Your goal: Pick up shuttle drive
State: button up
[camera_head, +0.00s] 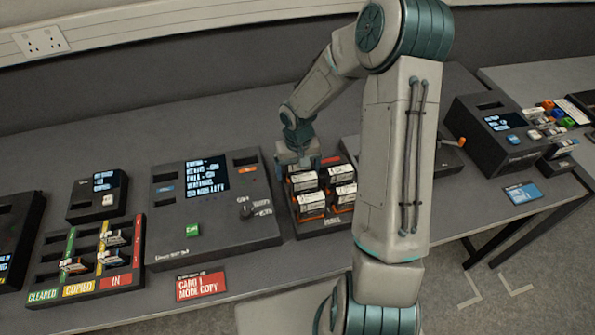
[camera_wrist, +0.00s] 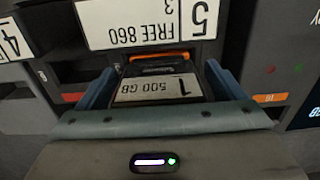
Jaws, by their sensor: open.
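My gripper (camera_head: 298,158) is over the back left of a dark rack (camera_head: 300,232) that holds several drives with white labels. In the wrist view my gripper (camera_wrist: 158,78) is open. Its blue fingers stand on either side of a drive labelled "1 500 GB" (camera_wrist: 157,88). I cannot tell whether the fingers touch it. A drive labelled "5" and "FREE 860" (camera_wrist: 145,22) is just beyond, and part of a drive labelled "4" (camera_wrist: 12,40) shows at left. No label that I can read says "shuttle".
A control box with a screen (camera_head: 215,225) stands left of the rack. Further left is a sorting tray (camera_head: 125,280) marked cleared, copied and in. A red card (camera_head: 201,286) lies in front. At right are another console (camera_head: 490,135) and a blue card (camera_head: 522,192). My arm hides part of the table.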

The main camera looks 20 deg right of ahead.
jog(key=c, duration=1.3)
jog(key=shift+r, duration=0.15)
